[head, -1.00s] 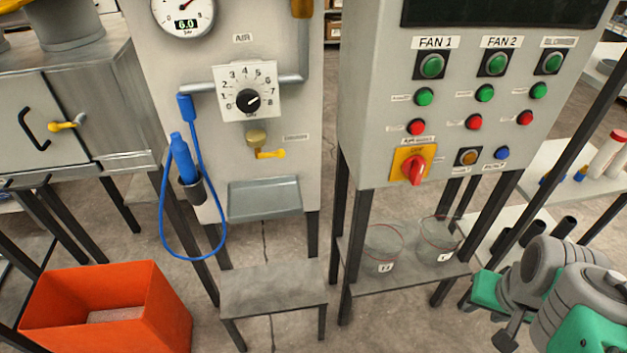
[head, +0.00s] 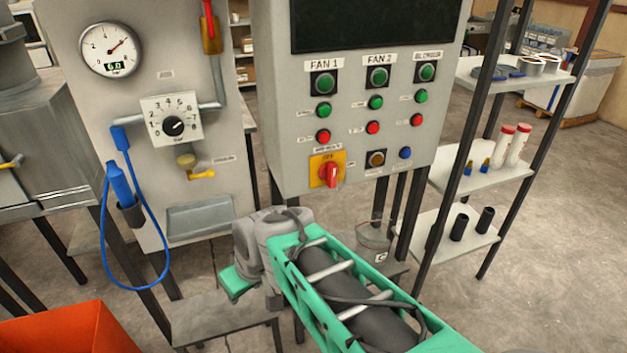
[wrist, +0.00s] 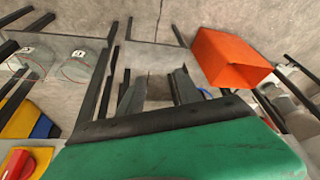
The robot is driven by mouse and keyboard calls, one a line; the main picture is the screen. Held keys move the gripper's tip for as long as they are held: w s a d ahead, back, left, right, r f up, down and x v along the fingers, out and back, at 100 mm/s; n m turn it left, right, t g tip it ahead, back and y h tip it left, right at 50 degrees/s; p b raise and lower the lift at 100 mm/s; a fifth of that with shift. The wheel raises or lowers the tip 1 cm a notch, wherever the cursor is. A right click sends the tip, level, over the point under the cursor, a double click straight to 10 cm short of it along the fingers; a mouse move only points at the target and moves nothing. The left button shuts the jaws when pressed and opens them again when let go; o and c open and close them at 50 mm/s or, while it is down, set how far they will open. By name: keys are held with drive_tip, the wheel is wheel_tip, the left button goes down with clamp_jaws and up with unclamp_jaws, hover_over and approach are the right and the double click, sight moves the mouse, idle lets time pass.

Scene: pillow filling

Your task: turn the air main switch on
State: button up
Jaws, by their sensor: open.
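The air main switch (head: 330,175) is a red rotary handle on a yellow plate, low on the left of the grey control panel. Its handle points roughly up and down, and the plate seems to read OFF above it. In the wrist view, a red knob on yellow (wrist: 18,163), apparently this switch, is cut off at the lower left. My gripper (wrist: 158,92) is open, with its two dark fingers apart and nothing between them. It points towards the floor and is not touching the switch. In the head view my green and grey arm reaches in below the panel, and the fingers are not distinguishable.
The control panel (head: 290,100) carries fan and blower buttons. To its left stands the air panel (head: 75,110) with a gauge, a dial (head: 172,125) and a blue hose. An orange bin (head: 60,330) is at lower left. A shelf rack (head: 480,178) stands at right.

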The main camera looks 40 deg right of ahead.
drive_tip(key=w+d+f+n+t+y, duration=0.1)
drive_tip(key=w+d+f+t+y, duration=0.1)
drive_tip(key=w+d+t, duration=0.4)
drive_tip(key=m+t+h, duration=0.6)
drive_tip(key=t+h, duration=0.1)
drive_tip(key=h, duration=0.1)
approach(334, 176)
drive_tip(key=w, duration=0.1)
drive_tip(key=p+x, duration=0.2)
drive_tip(key=x, duration=0.5)
drive_tip(key=shift+w+d+r, duration=0.1)
drive_tip(key=shift+w+d, duration=0.05)
drive_tip(key=shift+w, duration=0.05)
drive_tip(key=shift+w+d, duration=0.1)
drive_tip(key=shift+w, duration=0.1)
drive_tip(key=shift+c, duration=0.3)
clamp_jaws()
